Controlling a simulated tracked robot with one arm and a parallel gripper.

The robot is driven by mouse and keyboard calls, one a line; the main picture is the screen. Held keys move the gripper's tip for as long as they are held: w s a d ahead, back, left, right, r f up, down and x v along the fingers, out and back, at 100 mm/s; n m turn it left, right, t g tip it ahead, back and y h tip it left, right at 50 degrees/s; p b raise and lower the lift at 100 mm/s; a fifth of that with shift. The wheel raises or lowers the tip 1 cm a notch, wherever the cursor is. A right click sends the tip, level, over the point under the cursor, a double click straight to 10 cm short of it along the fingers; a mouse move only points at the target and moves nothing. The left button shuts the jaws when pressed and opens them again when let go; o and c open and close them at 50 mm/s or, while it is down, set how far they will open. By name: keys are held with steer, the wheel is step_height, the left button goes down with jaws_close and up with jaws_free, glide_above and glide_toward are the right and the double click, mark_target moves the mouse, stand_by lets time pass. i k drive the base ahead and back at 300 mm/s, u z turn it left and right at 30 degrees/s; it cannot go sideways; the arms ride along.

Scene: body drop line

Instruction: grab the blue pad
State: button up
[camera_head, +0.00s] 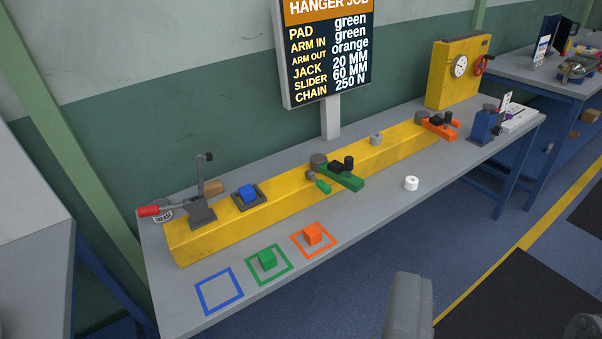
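The blue pad (247,191) is a small blue block. It sits in a dark square holder on top of the long yellow beam (215,235), left of the picture's middle. A grey part of my gripper (408,305) shows at the bottom edge, low and to the right of the blue pad and well apart from it. I cannot make out both fingertips or anything held. A green block (267,260) and an orange block (312,234) stand in outlined squares of their own colours on the bench front. The blue outlined square (203,306) is empty.
A red-handled lever clamp (201,208) stands just left of the blue pad. A green arm (345,178) lies on the beam to its right. A white ring (411,183) sits on the grey bench (360,215). The sign (328,50) behind reads "PAD green".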

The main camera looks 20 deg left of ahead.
mark_target(247, 193)
steer(key=u, duration=0.1)
steer(key=i, duration=1.1)
steer(key=u, duration=0.75)
steer(key=i, duration=0.35)
steer(key=u, duration=0.3)
